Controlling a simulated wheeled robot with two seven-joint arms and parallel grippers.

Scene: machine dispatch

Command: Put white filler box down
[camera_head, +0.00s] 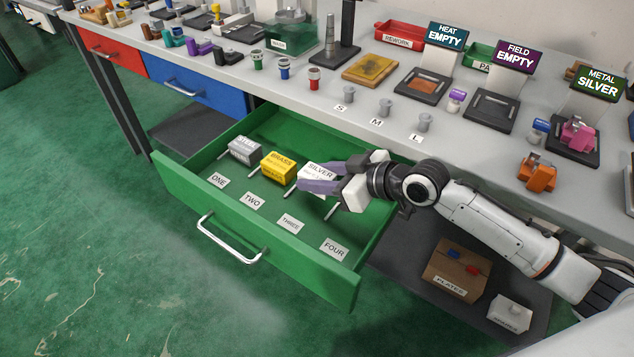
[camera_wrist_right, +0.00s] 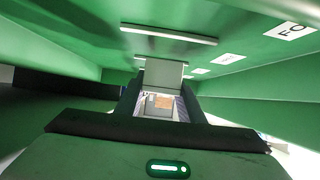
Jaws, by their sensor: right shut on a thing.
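The white filler box (camera_head: 320,170), with a label reading SILVER, is between the fingers of my right gripper (camera_head: 318,179), inside the open green drawer (camera_head: 183,185). My right gripper is shut on it, with one finger on each side. It stands in line with a grey STEEL box (camera_head: 244,150) and a yellow BRASS box (camera_head: 278,167), just right of the brass one. The wrist view shows a pale box face (camera_wrist_right: 164,73) between the dark fingers (camera_wrist_right: 161,92). Whether the box's underside touches the drawer floor cannot be told. My left gripper is not in view.
Cards ONE to FOUR lie near the drawer front; the FOUR card (camera_head: 334,248) has bare floor behind it. Thin white divider strips (camera_head: 332,210) lie on the drawer floor. The grey bench (camera_head: 330,110) overhangs the drawer's back. A cardboard box (camera_head: 457,270) sits on the lower shelf.

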